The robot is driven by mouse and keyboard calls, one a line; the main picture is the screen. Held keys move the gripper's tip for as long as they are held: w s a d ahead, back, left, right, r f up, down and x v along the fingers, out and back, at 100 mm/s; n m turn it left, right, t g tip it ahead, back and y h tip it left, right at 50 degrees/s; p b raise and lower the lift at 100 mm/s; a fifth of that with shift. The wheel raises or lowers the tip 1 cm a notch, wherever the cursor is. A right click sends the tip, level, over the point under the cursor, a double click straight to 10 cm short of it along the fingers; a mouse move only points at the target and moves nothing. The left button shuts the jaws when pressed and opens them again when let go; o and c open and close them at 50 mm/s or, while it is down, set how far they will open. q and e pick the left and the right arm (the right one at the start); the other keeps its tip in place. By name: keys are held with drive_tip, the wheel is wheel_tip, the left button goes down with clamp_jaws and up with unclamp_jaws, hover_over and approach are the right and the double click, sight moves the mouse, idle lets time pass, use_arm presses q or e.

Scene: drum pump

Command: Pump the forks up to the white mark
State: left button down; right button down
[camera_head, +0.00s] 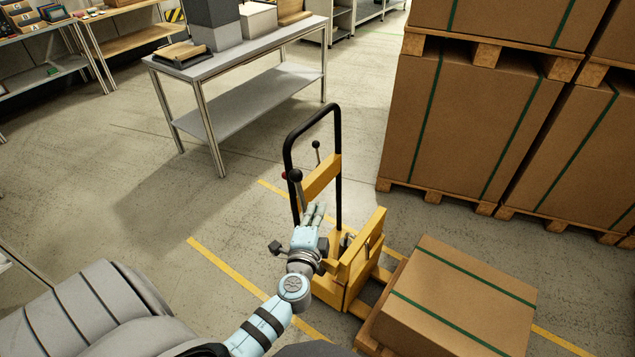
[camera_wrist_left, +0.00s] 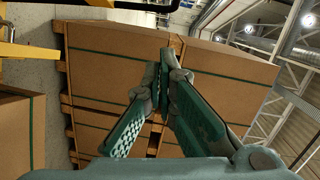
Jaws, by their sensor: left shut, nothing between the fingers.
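A yellow pallet stacker (camera_head: 328,255) with a black hoop handle (camera_head: 338,150) stands in the middle of the head view. Two levers with dark ball knobs rise at the hoop, a nearer one (camera_head: 296,176) and a farther one (camera_head: 317,145). My left gripper (camera_head: 315,212) is in front of the stacker, below the knobs. In the left wrist view its fingertips (camera_wrist_left: 166,68) meet with nothing between them. Whether it touches a lever cannot be told. The forks are mostly hidden under a strapped carton (camera_head: 460,295) on a pallet. I cannot make out the white mark. My right gripper is not in view.
Tall strapped cartons (camera_head: 470,120) on pallets stand at the right, behind the stacker. A grey workbench (camera_head: 245,65) stands at the back. A yellow floor line (camera_head: 230,270) runs by the stacker. The floor left of it is clear.

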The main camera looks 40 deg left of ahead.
use_arm(q)
drive_tip(key=w+a+f, duration=0.1)
drive_tip(key=w+a, duration=0.7)
drive_tip(key=shift+f+b, duration=0.25)
drive_tip(key=shift+b, duration=0.2)
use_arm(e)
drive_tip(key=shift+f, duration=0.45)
